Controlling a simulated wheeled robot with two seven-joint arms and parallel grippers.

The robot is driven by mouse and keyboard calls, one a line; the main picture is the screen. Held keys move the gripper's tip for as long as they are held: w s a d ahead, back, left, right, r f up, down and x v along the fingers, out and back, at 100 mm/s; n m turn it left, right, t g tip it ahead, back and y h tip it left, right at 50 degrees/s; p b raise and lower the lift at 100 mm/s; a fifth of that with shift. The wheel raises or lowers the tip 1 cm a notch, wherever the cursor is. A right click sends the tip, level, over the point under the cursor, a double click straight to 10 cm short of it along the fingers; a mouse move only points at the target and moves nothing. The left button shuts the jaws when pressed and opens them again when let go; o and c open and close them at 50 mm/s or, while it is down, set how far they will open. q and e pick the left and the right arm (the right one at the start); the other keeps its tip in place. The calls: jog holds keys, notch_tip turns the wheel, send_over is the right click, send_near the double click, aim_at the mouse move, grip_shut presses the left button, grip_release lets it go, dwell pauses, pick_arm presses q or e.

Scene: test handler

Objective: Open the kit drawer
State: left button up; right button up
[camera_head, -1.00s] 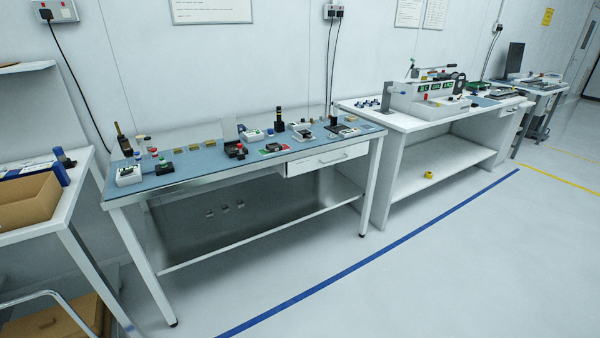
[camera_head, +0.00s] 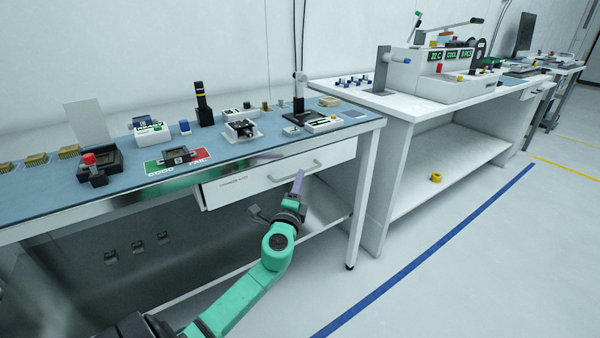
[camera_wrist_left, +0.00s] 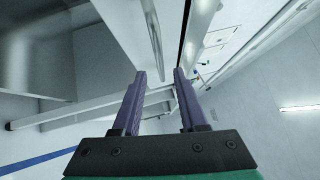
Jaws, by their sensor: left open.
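The kit drawer (camera_head: 250,183) is a white front with a small text label and a grey bar handle (camera_head: 296,170), under the right part of the blue-topped bench. It looks closed or nearly so. My left gripper (camera_head: 299,180) has purple fingers and is in front of the drawer, just below the handle's right part in the head view. In the left wrist view its two fingers (camera_wrist_left: 160,75) are apart with nothing clearly held between them. Pale panel edges show just beyond the tips; I cannot tell whether the fingers touch the handle. My right gripper is out of view.
The blue bench top (camera_head: 120,190) carries several small devices and a GOOD/FAIL mat (camera_head: 178,162). A bench leg (camera_head: 364,200) stands right of the drawer. A white bench (camera_head: 400,103) with a machine (camera_head: 440,75) is farther right. The floor beyond the blue line is clear.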

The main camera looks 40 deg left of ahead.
pick_arm(q)
jog(key=x, duration=0.4)
jog(key=shift+w+a, duration=0.2)
jog(key=shift+w, duration=0.1)
jog(key=shift+s+r, duration=0.1)
grip_shut()
dwell(1.0)
